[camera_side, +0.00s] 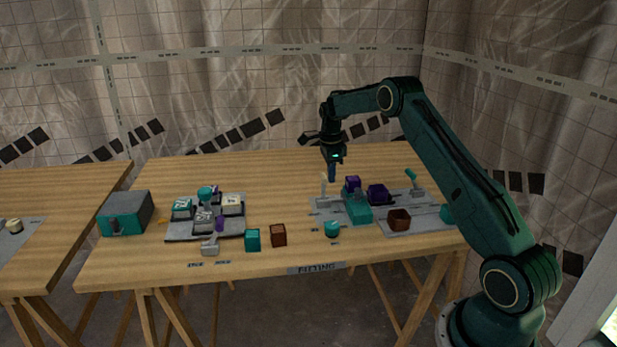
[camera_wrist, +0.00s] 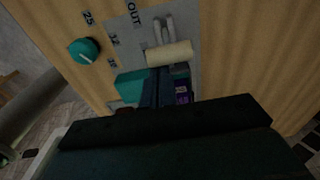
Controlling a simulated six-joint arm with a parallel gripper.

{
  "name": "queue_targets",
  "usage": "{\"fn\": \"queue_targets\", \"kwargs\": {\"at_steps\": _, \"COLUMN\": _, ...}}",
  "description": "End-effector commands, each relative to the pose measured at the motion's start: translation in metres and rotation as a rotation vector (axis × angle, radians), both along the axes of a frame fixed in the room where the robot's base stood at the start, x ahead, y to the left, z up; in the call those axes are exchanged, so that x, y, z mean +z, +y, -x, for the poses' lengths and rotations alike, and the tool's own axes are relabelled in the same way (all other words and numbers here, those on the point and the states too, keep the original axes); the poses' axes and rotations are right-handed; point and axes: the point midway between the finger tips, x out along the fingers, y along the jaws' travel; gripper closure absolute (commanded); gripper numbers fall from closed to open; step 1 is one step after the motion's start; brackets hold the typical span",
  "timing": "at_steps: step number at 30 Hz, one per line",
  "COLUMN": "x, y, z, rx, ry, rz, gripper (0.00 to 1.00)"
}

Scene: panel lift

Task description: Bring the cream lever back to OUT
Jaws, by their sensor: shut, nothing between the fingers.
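The cream lever (camera_wrist: 168,52) shows in the wrist view as a cream cylinder handle across two grey prongs on a grey panel (camera_wrist: 175,15). The word OUT (camera_wrist: 133,14) is printed on the panel to the left of the prongs. My gripper (camera_wrist: 154,72) is shut and empty, with its fingertips just below the handle in that view; I cannot tell whether they touch it. In the side view my gripper (camera_side: 332,179) points down just right of the thin pale lever (camera_side: 323,186), above the panel. The lever's exact tilt is unclear.
Near the lever are a teal block (camera_side: 356,209), a purple block (camera_side: 352,183), a teal knob (camera_wrist: 84,50), a dark purple piece (camera_side: 378,194), a brown cup (camera_side: 399,219) and a teal-handled lever (camera_side: 411,176). The table's back is clear.

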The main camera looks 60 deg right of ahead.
Motion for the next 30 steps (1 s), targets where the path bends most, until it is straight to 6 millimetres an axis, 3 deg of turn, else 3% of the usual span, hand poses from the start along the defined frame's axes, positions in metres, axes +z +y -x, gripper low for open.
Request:
{"fn": "queue_targets", "kwargs": {"at_steps": 18, "x": -0.004, "y": 0.041, "z": -0.041, "rx": 0.009, "ry": -0.003, "rz": 0.000, "gripper": 1.00}}
{"fn": "queue_targets", "kwargs": {"at_steps": 30, "x": -0.009, "y": 0.048, "z": -0.048, "rx": 0.011, "ry": -0.004, "rz": 0.000, "gripper": 1.00}}
